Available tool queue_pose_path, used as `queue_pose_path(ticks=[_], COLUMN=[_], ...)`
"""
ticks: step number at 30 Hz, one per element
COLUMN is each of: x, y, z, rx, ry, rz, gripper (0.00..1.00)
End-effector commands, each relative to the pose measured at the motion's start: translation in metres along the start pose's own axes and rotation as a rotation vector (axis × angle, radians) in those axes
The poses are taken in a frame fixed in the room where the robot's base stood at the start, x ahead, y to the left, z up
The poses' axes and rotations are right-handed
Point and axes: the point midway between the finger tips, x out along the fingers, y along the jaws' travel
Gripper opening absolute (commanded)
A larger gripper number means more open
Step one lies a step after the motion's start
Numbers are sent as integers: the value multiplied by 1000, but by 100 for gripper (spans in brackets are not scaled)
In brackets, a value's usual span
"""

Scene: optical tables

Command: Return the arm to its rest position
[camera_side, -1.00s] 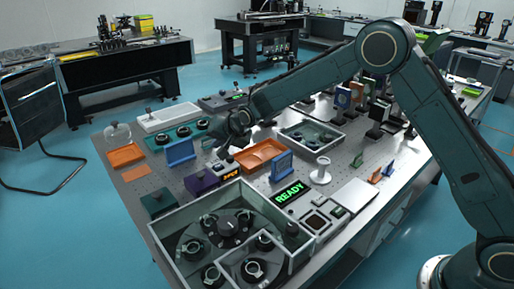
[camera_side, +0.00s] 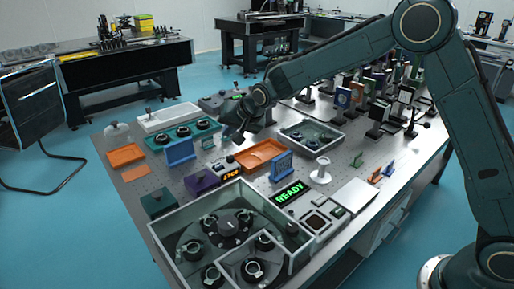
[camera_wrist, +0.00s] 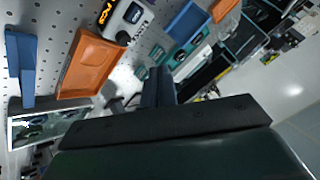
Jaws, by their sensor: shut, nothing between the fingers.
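My arm reaches over the perforated optical table (camera_side: 150,185) from the right, with its elbow high. My gripper (camera_side: 230,136) points down and left above the table, between the orange tray and the teal holder. It looks small and dark in the side view. In the wrist view my gripper (camera_wrist: 157,82) shows as two dark fingers close together, with nothing between them. The surface directly under the fingertips is partly hidden by the gripper.
Near the gripper are an orange tray (camera_side: 277,148), a teal holder (camera_side: 160,141) with several round parts, a blue stand (camera_side: 180,153) and a grey tray (camera_side: 333,137). A walled grey box (camera_side: 165,240) stands in front. Several upright optics (camera_side: 343,97) crowd the right rear.

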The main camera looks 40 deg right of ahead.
Motion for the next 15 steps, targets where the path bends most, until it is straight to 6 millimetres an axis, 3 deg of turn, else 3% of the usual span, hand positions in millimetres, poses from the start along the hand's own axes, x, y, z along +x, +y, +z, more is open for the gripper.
queue_pose_path(ticks=[6, 15], x=[-68, -153], y=[12, 39], z=[-10, -6], rx=[-76, -183], ry=[-18, -55], rz=[25, 62], gripper=[0, 0])
